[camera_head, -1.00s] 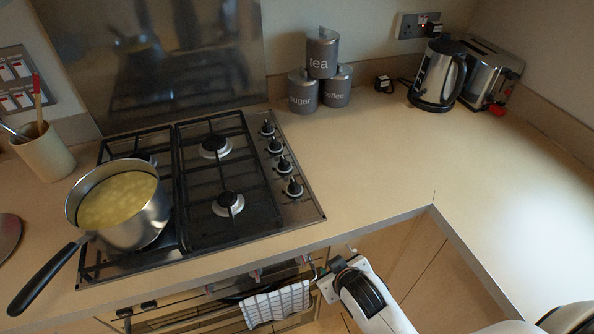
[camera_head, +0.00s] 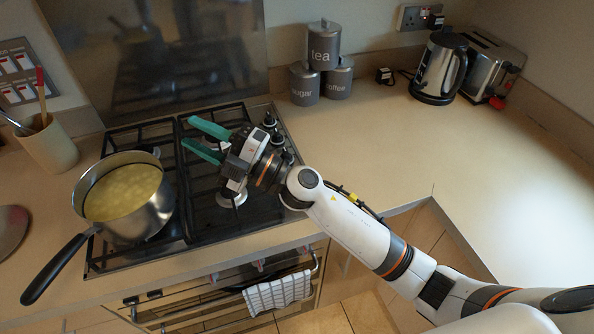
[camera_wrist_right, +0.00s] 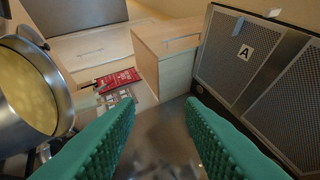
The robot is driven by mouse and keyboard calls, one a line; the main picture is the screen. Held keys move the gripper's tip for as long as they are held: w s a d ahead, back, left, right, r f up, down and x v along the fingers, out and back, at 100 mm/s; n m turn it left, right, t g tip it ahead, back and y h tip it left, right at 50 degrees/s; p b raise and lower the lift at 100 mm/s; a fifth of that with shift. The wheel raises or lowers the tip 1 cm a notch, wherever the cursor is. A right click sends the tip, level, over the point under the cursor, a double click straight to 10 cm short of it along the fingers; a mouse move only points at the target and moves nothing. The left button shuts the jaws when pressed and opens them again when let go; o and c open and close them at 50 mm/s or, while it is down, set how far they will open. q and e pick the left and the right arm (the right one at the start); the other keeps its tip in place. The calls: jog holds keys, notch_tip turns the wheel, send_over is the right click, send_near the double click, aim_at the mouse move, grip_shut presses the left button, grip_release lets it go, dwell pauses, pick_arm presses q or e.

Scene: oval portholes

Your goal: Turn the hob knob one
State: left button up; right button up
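The hob (camera_head: 160,240) has a row of dark knobs along its right side. The knob at the back (camera_head: 269,119) and the one in front of it (camera_head: 278,141) show in the head view; the nearer knobs are mostly hidden behind my right gripper and arm. My right gripper (camera_head: 189,132) is open and empty, its two teal fingers apart, above the hob and pointing left. The knobs are on its wrist side, not between its fingers. In the right wrist view its fingers (camera_wrist_right: 160,108) stand apart with no knob visible between them. My left gripper is not in view.
A pot of yellow food (camera_head: 150,215) stands on the left burners, its handle toward the front left; it also shows in the right wrist view (camera_wrist_right: 62,95). Canisters (camera_head: 306,86), a kettle (camera_head: 437,72) and a toaster (camera_head: 490,70) stand behind. The right counter (camera_head: 400,150) is clear.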

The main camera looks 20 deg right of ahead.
notch_tip(320, 180, down, 9)
jog(key=a+n+g+h, duration=0.3)
jog(key=n+g+h, duration=0.2)
jog(key=n+g, duration=0.7)
jog(key=w+d+f+m+h, duration=0.1)
jog(key=w+d+h, duration=0.3)
jog(key=d+h, duration=0.5)
jog(key=w+d+f+h, duration=0.1)
jog(key=w+d+h, duration=0.25)
jog(key=d, duration=0.95)
jog(key=shift+g+h, duration=0.4)
jog(key=shift+h, duration=0.05)
jog(key=f+p, duration=0.4)
jog(key=f, duration=0.6)
jog(key=shift+s+f, duration=0.15)
jog(key=shift+s, duration=0.05)
jog(key=shift+d+f, duration=0.1)
jog(key=shift+f, duration=0.65)
